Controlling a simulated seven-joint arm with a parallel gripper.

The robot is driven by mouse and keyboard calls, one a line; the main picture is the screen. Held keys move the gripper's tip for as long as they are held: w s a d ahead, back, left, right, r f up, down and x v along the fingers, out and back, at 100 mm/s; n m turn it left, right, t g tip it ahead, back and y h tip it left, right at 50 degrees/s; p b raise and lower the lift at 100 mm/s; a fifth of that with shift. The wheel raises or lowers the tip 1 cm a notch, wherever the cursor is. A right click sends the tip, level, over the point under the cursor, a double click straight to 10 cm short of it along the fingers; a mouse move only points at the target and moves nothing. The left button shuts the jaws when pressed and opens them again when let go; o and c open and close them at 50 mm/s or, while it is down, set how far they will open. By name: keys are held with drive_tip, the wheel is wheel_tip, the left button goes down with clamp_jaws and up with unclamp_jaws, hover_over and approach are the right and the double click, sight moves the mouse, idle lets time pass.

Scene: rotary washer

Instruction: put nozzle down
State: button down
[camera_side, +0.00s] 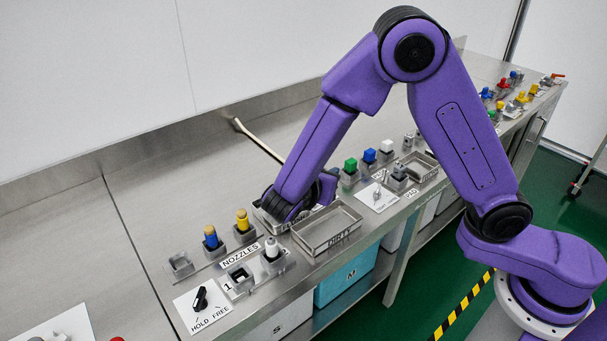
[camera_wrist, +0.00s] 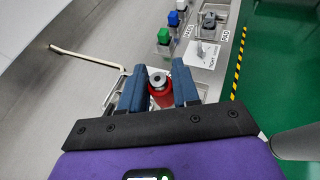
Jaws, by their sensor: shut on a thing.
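A red nozzle with a grey metal top (camera_wrist: 160,90) is between the two blue fingers of my gripper (camera_wrist: 159,88) in the wrist view. My gripper is shut on it. In the side view my wrist hides the fingertips and the red nozzle. It hangs low over a metal tray (camera_side: 262,216) at the bench's middle. I cannot tell whether the nozzle touches the tray. A blue-and-yellow nozzle (camera_side: 211,238) and a yellow nozzle (camera_side: 242,220) stand upright in grey holders near the NOZZLES label (camera_side: 240,252). A grey holder (camera_side: 180,264) to their left looks empty.
An open metal tray (camera_side: 326,231) lies right of my gripper. A white-topped part (camera_side: 271,249) stands in a front holder. The HOLD/FREE knob (camera_side: 201,299) is at front left. Green (camera_side: 350,166) and blue (camera_side: 369,157) blocks stand to the right.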

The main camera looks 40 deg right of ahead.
drive_tip(key=a+r+n+t+y, duration=0.1)
drive_tip(key=a+n+t+y, duration=0.6)
drive_tip(key=a+n+y, duration=1)
drive_tip(key=w+a+f+m+h, duration=0.1)
drive_tip(key=w+a+f, duration=0.2)
drive_tip(key=a, duration=0.1)
drive_tip(key=w+a+f+m+h, duration=0.1)
drive_tip(key=w+a+f, duration=0.2)
drive_tip(key=w+a, duration=0.1)
drive_tip(key=w+a+f+m+h, duration=0.1)
drive_tip(key=w+a+f, duration=0.2)
drive_tip(key=a, duration=0.1)
drive_tip(key=shift+w+a+f+m+h, duration=0.1)
drive_tip(key=shift+w+a+m+h, duration=0.2)
drive_tip(key=shift+w+h, duration=0.1)
drive_tip(key=shift+w+a+f, duration=0.1)
drive_tip(key=shift+w+f, duration=0.1)
drive_tip(key=shift+f, duration=1.55)
drive_tip(key=shift+f, duration=0.2)
